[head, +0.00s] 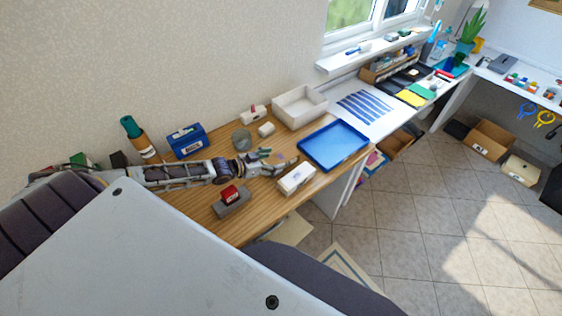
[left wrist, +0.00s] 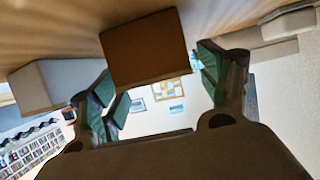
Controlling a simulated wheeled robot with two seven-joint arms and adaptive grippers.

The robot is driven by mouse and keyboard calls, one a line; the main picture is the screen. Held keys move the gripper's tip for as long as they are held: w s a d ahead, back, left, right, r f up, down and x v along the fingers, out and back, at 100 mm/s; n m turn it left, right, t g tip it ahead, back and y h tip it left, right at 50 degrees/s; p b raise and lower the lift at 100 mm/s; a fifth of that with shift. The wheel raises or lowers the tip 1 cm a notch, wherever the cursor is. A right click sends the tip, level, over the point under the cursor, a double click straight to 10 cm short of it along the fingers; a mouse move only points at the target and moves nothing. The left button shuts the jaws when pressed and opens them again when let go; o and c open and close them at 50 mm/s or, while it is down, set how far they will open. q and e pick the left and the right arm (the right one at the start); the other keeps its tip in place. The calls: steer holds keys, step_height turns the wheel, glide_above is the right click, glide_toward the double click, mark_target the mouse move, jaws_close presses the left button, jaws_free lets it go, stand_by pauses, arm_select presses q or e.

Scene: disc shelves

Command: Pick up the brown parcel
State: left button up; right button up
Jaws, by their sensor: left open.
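The brown parcel (left wrist: 146,48) shows in the left wrist view as a plain brown box, ahead of my left gripper (left wrist: 160,78) and between the lines of its two fingers, nearer the left one. The fingers are spread, and I see no grip on the parcel. In the head view my left gripper (head: 279,161) is low over the wooden table (head: 178,197); the parcel is hard to make out there against the fingers and the wood. My right gripper is not in view.
A white box (head: 297,178) stands close in front of the gripper. A blue tray (head: 352,143) lies to the right. A grey box (head: 233,208) stands near the front edge.

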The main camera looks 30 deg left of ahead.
mark_target(275, 160)
arm_select(q)
steer(key=shift+x, duration=1.65)
steer(key=c, duration=1)
